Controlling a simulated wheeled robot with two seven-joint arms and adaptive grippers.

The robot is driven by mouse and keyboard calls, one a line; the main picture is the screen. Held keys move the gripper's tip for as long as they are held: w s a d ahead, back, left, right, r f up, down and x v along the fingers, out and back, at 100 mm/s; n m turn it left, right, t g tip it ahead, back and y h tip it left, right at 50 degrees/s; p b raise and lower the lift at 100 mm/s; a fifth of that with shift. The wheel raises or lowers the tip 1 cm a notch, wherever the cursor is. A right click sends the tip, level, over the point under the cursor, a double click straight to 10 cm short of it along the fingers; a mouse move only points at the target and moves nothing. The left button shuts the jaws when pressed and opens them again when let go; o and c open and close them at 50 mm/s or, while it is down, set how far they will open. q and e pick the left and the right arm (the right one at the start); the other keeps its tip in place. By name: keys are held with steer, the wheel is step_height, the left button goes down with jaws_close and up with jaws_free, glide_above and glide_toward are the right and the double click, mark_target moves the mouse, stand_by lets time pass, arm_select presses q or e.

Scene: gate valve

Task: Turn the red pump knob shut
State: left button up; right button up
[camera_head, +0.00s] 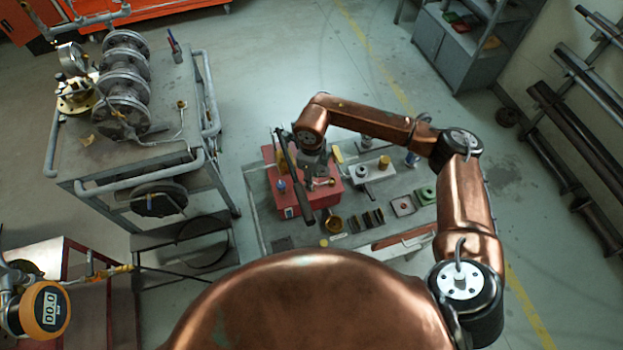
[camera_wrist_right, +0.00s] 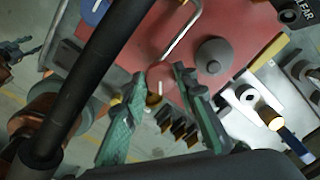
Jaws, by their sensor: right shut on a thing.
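The red pump (camera_head: 275,200) is a boxy red body on the grey workbench, left of the bench's middle. Its red top fills the upper part of the right wrist view (camera_wrist_right: 230,45). The round red knob (camera_wrist_right: 160,76), with a white line on it, sits between the green fingers of my right gripper (camera_wrist_right: 160,84), which is shut on it. In the head view my right gripper (camera_head: 319,180) comes down over the pump's right side, and the knob is hidden there. A long dark lever (camera_head: 292,172) slants across the pump, close beside the gripper. My left gripper is out of view.
Right of the pump on the bench (camera_head: 262,229) stand a grey block (camera_head: 370,171), a green part (camera_head: 425,195) and several small dark pieces (camera_head: 368,219). A trolley (camera_head: 90,165) with pipework stands at left. In the wrist view the dark lever (camera_wrist_right: 105,55) passes close on the left.

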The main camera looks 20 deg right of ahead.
steer(key=m, duration=0.3)
steer(key=shift+m, duration=0.3)
steer(key=shift+w+r+m+b, duration=0.1)
steer(key=shift+m+b, duration=0.2)
steer(key=shift+m, duration=1.6)
steer(key=o, duration=1.2)
steer(key=shift+c, duration=0.2)
step_height(320, 180, up, 12)
